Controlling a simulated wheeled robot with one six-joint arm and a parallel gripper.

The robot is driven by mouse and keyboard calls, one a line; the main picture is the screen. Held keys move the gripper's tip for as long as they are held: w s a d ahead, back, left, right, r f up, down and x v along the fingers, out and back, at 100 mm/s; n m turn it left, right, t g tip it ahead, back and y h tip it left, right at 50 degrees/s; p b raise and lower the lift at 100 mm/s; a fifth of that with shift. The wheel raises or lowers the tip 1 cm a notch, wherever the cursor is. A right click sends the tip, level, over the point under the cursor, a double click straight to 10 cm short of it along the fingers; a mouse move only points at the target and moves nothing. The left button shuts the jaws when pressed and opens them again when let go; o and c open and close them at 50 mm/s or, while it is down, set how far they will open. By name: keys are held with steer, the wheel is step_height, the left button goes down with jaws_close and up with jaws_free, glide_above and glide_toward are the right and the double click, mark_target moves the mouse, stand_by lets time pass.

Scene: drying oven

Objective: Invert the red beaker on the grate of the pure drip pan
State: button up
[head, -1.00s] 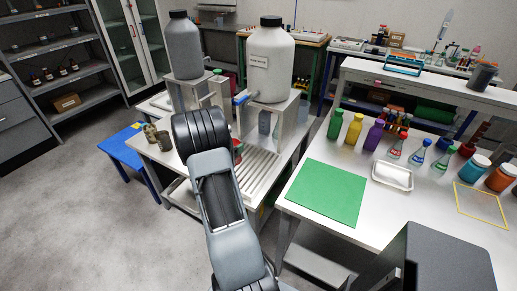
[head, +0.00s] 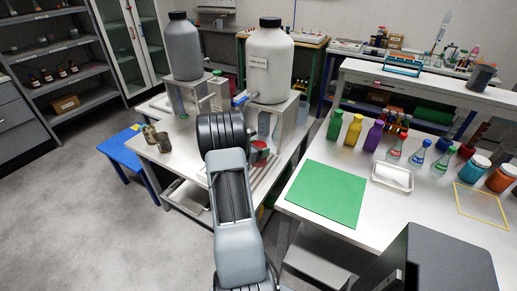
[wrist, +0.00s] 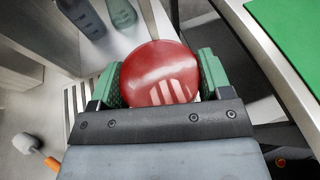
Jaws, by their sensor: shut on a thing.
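The red beaker (wrist: 160,75) fills the space between the green fingers of my gripper (wrist: 160,82) in the wrist view. Its smooth round face points at the wrist camera; its far end is hidden. In the head view the beaker (head: 259,147) shows only in part beside my arm, over the slatted grate (head: 272,170) of the drip pan below the white labelled carboy (head: 270,60). A strip of the grate (wrist: 75,100) also shows left of the gripper in the wrist view. I cannot tell whether the beaker touches the grate.
A grey carboy (head: 184,48) stands on a second stand to the left. Two small containers (head: 157,138) stand near the bench's left edge. On the right table are a green mat (head: 326,194), a white tray (head: 392,177) and several coloured bottles. A blue stool (head: 118,143) stands left.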

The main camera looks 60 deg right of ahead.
steer(key=shift+f, duration=0.1)
steer(key=shift+f+b, duration=2.65)
steer(key=shift+b, duration=0.2)
steer(key=shift+f+b, duration=0.25)
steer(key=shift+b, duration=0.05)
steer(key=o, duration=1)
steer(key=shift+o, duration=0.2)
steer(key=shift+a, duration=0.1)
steer(key=v, duration=1.3)
steer(key=shift+a+r, duration=0.2)
steer(key=shift+a, duration=0.15)
steer(key=shift+w, duration=0.15)
